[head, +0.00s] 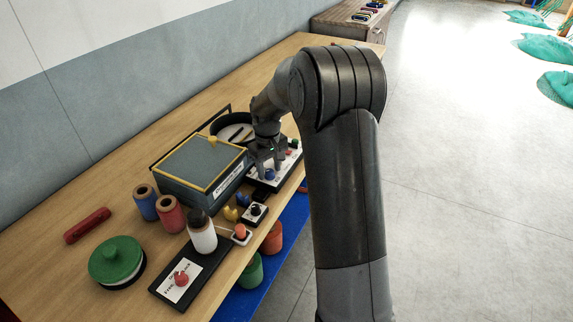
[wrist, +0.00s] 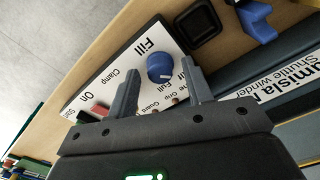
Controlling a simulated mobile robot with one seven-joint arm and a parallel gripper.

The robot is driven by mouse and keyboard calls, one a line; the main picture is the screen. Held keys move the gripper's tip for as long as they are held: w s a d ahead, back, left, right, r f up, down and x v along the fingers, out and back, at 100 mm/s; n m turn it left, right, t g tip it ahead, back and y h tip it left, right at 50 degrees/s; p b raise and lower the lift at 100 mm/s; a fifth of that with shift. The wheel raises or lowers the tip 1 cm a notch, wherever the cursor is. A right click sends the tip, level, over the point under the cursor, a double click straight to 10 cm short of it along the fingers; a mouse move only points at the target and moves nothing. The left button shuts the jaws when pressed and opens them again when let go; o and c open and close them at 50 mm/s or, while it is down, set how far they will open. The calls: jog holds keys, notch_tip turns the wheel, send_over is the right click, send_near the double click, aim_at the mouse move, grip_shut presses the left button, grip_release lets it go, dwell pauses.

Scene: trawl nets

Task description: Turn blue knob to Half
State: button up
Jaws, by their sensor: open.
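The blue knob (wrist: 160,68) sits on a white control panel (wrist: 125,52) with printed labels, among them Fill, Clamp, On and Full. In the head view the blue knob (head: 270,174) shows just below my gripper (head: 266,162). In the wrist view my gripper (wrist: 159,75) is open, with one finger on each side of the knob and a visible gap on both sides. How far the fingertips are above the panel cannot be told. The knob's pointer direction is not clear; some labels beside it are partly hidden by the fingers.
A grey box with a yellow-edged lid (head: 203,165) stands left of the panel. A dark round bowl (head: 232,128) is behind. A black switch block (head: 255,212), spools (head: 170,214) and a green lidded tin (head: 117,260) are nearer. Red and dark buttons (wrist: 99,109) share the panel.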

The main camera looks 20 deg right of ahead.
aim_at(270, 172)
jog(key=m, duration=1.3)
notch_tip(270, 172, up, 12)
jog(key=s+a+r+n+t, duration=0.1)
jog(key=s+r+n+t, duration=0.1)
jog(key=s, duration=1)
jog(key=s+a+r+n+t, duration=0.1)
jog(key=s+r+n+t, duration=0.1)
jog(key=s+r+n, duration=0.2)
jog(key=shift+s+r, duration=1.7)
jog(key=shift+s, duration=2.15)
